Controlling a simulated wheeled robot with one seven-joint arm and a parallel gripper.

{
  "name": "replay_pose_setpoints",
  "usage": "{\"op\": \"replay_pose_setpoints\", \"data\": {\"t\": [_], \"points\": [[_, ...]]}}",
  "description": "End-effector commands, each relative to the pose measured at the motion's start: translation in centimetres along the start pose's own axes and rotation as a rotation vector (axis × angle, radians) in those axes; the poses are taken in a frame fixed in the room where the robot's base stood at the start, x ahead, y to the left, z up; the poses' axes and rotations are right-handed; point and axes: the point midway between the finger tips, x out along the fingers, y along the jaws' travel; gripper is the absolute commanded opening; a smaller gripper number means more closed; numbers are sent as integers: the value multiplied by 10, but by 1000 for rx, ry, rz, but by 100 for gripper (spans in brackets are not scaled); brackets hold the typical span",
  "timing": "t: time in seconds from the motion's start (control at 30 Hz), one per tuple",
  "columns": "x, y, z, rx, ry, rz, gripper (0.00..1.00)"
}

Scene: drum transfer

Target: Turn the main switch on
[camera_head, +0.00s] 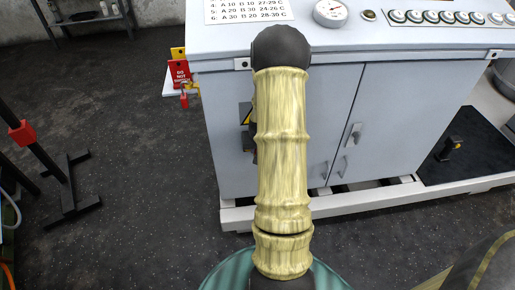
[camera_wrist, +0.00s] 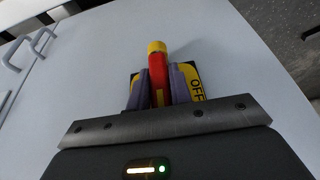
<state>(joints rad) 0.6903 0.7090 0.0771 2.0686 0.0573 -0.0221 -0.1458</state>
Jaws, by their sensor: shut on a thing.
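The main switch has a red handle with a yellow tip (camera_wrist: 157,62), on a yellow and black plate (camera_wrist: 197,84) fixed to the side of the grey cabinet (camera_wrist: 75,70). The plate carries the word OFF to the right of the handle. My gripper (camera_wrist: 158,84) has one grey-purple finger on each side of the handle and is shut on it. The handle's tip sticks out beyond the fingers and points up in the wrist view.
The cabinet (camera_head: 400,105) has doors with handles, a round gauge (camera_head: 331,12) and a row of green and white buttons on top. Red and yellow tags (camera_head: 180,73) hang left of it. A dark stand (camera_head: 68,185) is at the left. The floor between is clear.

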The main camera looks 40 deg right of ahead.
Motion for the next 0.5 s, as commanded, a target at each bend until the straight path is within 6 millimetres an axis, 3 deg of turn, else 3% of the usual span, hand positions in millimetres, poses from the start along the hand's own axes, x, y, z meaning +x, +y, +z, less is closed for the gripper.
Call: {"op": "replay_pose_setpoints", "data": {"t": [0.13, 0.17, 0.23, 0.5], "points": [[-1, -1, -6, -1, 16, -1, 0], [-1, -2, -6, -1, 16, -1, 27], [-1, -1, -6, -1, 16, 0, 40], [-1, 0, -4, 0, 9, 1, 42]]}}
